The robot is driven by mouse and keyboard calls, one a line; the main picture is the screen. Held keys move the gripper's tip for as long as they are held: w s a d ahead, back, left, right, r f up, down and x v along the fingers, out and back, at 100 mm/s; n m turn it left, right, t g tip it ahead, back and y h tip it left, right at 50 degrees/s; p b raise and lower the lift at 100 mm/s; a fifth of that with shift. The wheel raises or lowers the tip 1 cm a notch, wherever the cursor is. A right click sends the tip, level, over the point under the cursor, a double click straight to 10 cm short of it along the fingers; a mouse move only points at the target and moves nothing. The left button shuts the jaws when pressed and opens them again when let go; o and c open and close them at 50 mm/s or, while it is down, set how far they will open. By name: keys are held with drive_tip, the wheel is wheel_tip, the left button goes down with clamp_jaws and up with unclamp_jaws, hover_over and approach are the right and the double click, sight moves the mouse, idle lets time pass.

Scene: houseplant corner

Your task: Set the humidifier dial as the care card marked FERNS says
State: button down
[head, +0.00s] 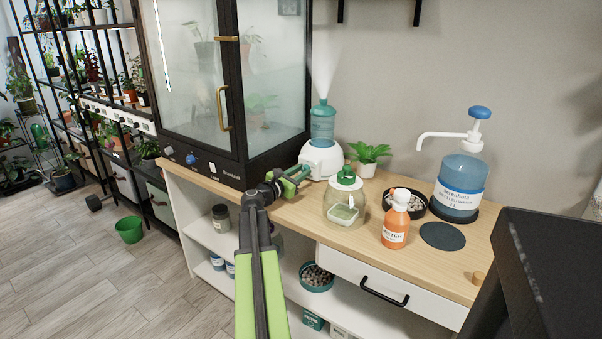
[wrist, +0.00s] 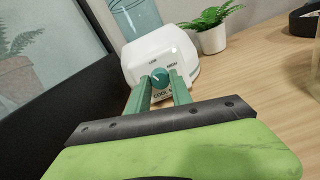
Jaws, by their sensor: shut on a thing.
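The humidifier (head: 323,157) is a white base with a blue-green tank (head: 322,122) on the wooden counter, with mist rising from it. Its dial (wrist: 160,77) is a round teal knob with a pale mark; which setting the mark points to is too small to tell surely. Words around it read LOW and HIGH above and COOL below, partly hidden. My gripper (head: 303,172) is at the base's front left. In the wrist view its green fingers (wrist: 161,88) are shut on the dial, one on each side. I see no card that I can read as FERNS.
A dark-framed glass cabinet (head: 205,90) stands close on the left. To the right on the counter are a small plant (head: 368,157), a glass jar (head: 342,205), an orange bottle (head: 396,222) and a large pump bottle (head: 459,185). A dark round mat (head: 442,237) lies bare.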

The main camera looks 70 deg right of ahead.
drive_tip(key=m, duration=0.5)
drive_tip(key=shift+s, duration=0.15)
drive_tip(key=c, duration=1.1)
unclamp_jaws()
drive_tip(key=shift+c, duration=0.2)
drive_tip(key=v, duration=1.6)
drive_tip(key=shift+a+r+p, duration=0.2)
drive_tip(key=shift+a+p, duration=0.1)
drive_tip(key=shift+p, duration=0.05)
drive_tip(key=shift+w+a, duration=0.3)
drive_tip(key=shift+a, duration=0.1)
